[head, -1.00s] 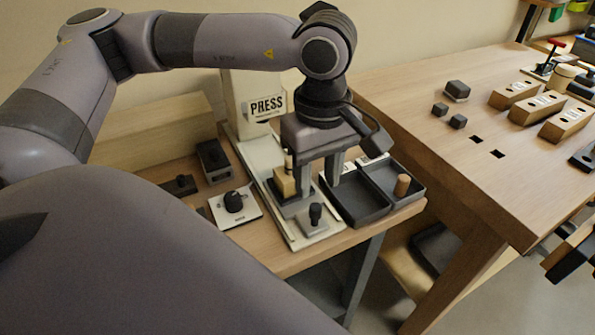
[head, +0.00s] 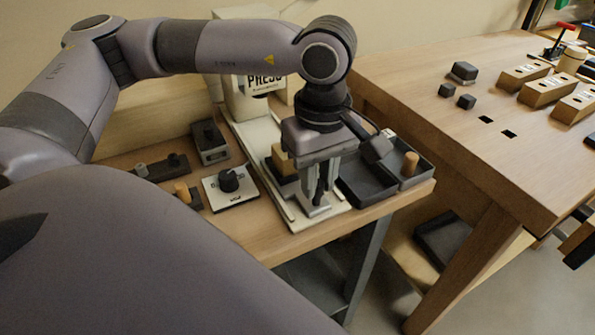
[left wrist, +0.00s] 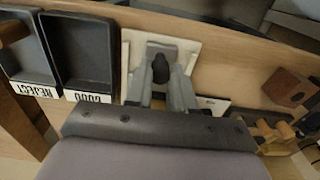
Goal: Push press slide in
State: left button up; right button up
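The white press (head: 262,88), marked PRESS, stands at the back of the small bench, with its pale rail (head: 250,150) running toward the front edge. The slide carries a tan block (head: 282,160) in a dark holder, out in front of the press. The slide's black knob (head: 319,192) is at the front end and also shows in the left wrist view (left wrist: 160,68). My left gripper (head: 321,185) points down over this end. Its fingers are close on both sides of the knob and look shut on it. My right gripper is not in view.
Two dark trays (head: 370,185) lie just right of the rail; in the left wrist view they are marked GOOD (left wrist: 80,50) and REJECT. A dial plate (head: 230,186) lies left of the rail. A larger table (head: 470,150) stands at right.

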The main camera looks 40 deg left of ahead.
pick_arm(q)
jog(key=shift+w+a+b, duration=0.25)
jog(key=shift+w+a, duration=0.1)
jog(key=shift+a, duration=0.45)
jog(key=shift+w+a+b, duration=0.2)
jog(key=shift+w+a, duration=0.1)
jog(key=shift+a, duration=0.5)
jog(key=shift+w+a+y+b, duration=0.3)
jog(key=shift+w+a, duration=0.05)
jog(key=shift+a, duration=0.5)
jog(key=shift+w+a+y+b, duration=0.25)
jog(key=shift+w+a+y, duration=0.1)
jog(key=shift+a, duration=0.45)
jog(key=shift+w+a+t+y+b, duration=0.25)
jog(key=shift+a+y+b, duration=0.1)
jog(key=shift+a, duration=0.25)
jog(key=shift+w+a+t+y+b, duration=0.25)
jog(key=shift+a+y, duration=0.05)
jog(key=shift+a, duration=0.25)
jog(key=shift+w+a+y, duration=0.2)
jog(key=shift+a+y, duration=0.1)
jog(key=shift+a, duration=0.2)
